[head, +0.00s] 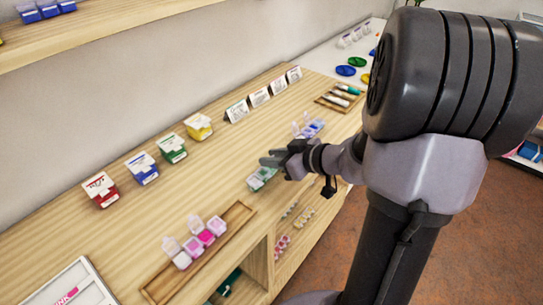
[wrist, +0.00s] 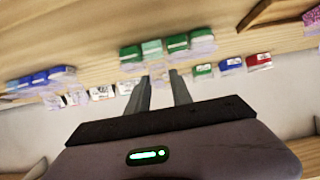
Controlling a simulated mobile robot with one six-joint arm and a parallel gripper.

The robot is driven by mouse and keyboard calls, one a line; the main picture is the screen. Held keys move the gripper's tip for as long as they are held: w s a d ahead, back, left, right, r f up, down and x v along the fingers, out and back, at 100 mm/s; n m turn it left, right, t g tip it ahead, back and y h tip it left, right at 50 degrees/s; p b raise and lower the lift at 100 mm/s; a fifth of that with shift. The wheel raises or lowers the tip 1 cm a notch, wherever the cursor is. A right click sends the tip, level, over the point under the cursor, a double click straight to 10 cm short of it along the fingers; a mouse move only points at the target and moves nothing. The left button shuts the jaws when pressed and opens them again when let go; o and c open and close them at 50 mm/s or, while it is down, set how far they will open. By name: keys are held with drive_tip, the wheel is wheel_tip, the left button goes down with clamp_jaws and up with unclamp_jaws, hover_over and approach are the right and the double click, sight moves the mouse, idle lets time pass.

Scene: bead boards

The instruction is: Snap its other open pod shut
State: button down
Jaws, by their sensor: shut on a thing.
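A strip of green pods (head: 262,178) lies on the wooden counter under my gripper in the head view. In the wrist view the green pod strip (wrist: 178,43) shows several pods in a row, one lighter than the others, with clear parts below them. My gripper (head: 268,161) is at this strip. In the wrist view the two fingers of my gripper (wrist: 159,73) stand slightly apart at the middle of the strip, shut on part of it. Which pod or lid is between them, and whether a lid stands open, I cannot tell.
A blue pod strip (head: 314,127) with raised clear lids lies just beyond. Red (head: 101,190), blue (head: 142,168), green (head: 172,148) and yellow (head: 199,127) boxes line the wall.

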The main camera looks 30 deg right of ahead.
idle(0.4)
drive_tip(key=c, duration=1.1)
unclamp_jaws()
drive_tip(key=shift+s, duration=0.1)
drive_tip(key=p+v, duration=0.1)
drive_tip(key=v, duration=0.4)
drive_tip(key=p+v, duration=0.2)
drive_tip(key=v, duration=0.4)
drive_tip(key=p+v, duration=0.1)
drive_tip(key=v, duration=0.5)
drive_tip(key=shift+s+f, duration=0.15)
drive_tip(key=shift+s, duration=0.15)
